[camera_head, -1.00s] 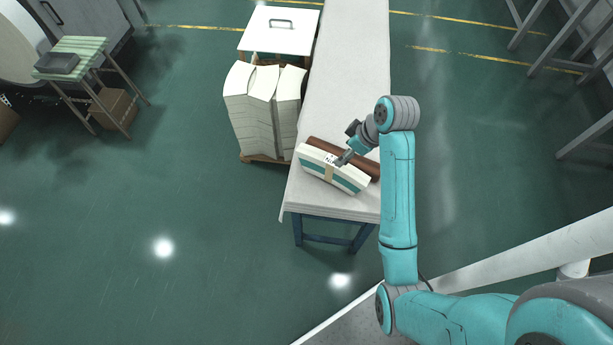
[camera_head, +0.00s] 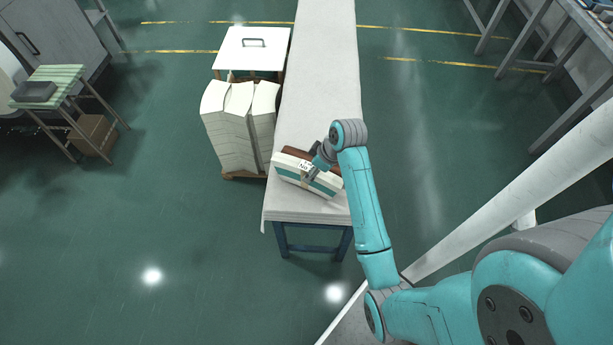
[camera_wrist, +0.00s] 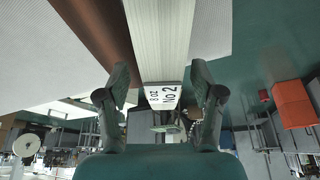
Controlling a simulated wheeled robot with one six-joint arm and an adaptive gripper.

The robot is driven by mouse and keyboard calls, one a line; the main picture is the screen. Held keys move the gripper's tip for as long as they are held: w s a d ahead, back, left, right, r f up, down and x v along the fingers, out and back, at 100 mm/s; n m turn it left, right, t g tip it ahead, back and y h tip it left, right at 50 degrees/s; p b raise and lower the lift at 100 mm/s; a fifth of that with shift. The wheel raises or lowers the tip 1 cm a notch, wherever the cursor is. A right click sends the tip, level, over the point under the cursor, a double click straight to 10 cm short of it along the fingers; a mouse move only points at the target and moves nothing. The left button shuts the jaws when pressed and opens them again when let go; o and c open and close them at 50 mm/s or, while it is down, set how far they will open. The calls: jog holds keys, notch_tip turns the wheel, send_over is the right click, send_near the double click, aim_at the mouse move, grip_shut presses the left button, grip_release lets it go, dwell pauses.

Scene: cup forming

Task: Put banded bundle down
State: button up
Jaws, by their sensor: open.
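The banded bundle (camera_head: 292,177) is a long cream-white stack with green stripes and a band with a white label. It lies on the pale cloth-covered table (camera_head: 309,205) near its front end, beside a brown bar (camera_head: 296,152). My gripper (camera_head: 313,172) is at the bundle's middle, by the label. In the wrist view, my gripper (camera_wrist: 162,77) is open, with one finger on each side of the bundle (camera_wrist: 160,40). Narrow gaps show beside the fingertips. The label reading "8 oz No 2" faces me. My forearm hides part of the bar.
Tall white paper stacks (camera_head: 240,125) stand on a low wooden pallet left of the table. A white-topped cart (camera_head: 252,48) is behind them. A small striped table (camera_head: 62,87) is at far left. The long table is clear beyond the bundle.

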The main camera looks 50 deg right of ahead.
jog(key=x, duration=0.5)
jog(key=shift+a, duration=0.15)
jog(key=shift+c, duration=0.3)
jog(key=shift+r, duration=0.1)
grip_shut()
